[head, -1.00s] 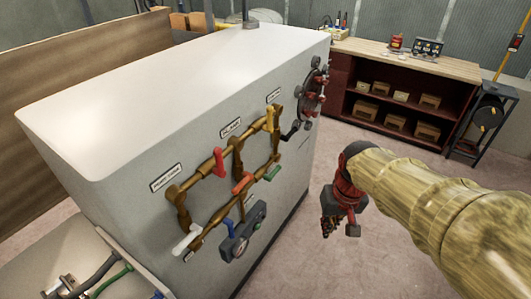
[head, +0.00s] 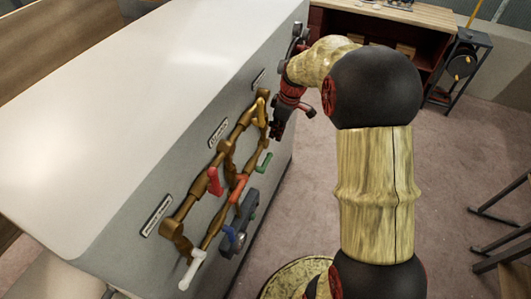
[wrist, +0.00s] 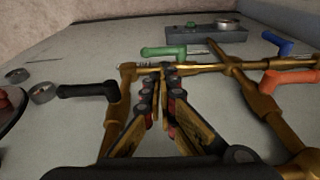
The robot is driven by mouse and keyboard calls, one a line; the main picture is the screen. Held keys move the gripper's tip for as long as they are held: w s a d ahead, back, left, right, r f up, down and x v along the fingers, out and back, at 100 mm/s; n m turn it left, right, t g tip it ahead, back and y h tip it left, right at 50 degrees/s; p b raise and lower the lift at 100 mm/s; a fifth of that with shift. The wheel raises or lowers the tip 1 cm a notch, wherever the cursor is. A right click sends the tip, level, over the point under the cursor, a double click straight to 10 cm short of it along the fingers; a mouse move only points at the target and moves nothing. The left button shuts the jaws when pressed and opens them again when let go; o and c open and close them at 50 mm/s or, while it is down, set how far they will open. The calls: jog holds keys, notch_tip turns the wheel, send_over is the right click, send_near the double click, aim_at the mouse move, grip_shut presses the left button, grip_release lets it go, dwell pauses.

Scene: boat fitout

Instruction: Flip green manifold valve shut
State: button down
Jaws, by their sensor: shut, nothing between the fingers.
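The green valve handle (head: 264,162) sticks out from the brass pipe manifold (head: 232,170) on the side of the pale cabinet. In the wrist view the green handle (wrist: 164,52) lies just beyond my fingertips, along a brass pipe (wrist: 215,66). My gripper (head: 276,131) is close to the cabinet face, above and slightly right of the green handle in the head view. In the wrist view its fingers (wrist: 161,78) converge and are shut, with nothing held. I cannot tell whether they touch the pipe; they appear apart from the green handle.
Red (head: 214,180), orange (head: 238,188) and white (head: 192,268) handles sit along the manifold. A black handle (wrist: 88,90) and a blue handle (wrist: 276,42) flank it in the wrist view. A grey box (wrist: 205,32) lies beyond. The floor right of the cabinet is largely open.

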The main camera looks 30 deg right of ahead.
aim_at(267, 160)
jog(key=shift+w+f, duration=0.1)
jog(key=shift+w, duration=0.05)
jog(key=f+b, duration=0.1)
jog(key=f, duration=0.3)
jog(key=w+a+f, duration=0.1)
jog(key=f, duration=0.4)
jog(key=w+a+f+b, duration=0.1)
jog(key=f, duration=0.3)
jog(key=shift+f+b, duration=0.35)
jog(key=shift+s, duration=0.1)
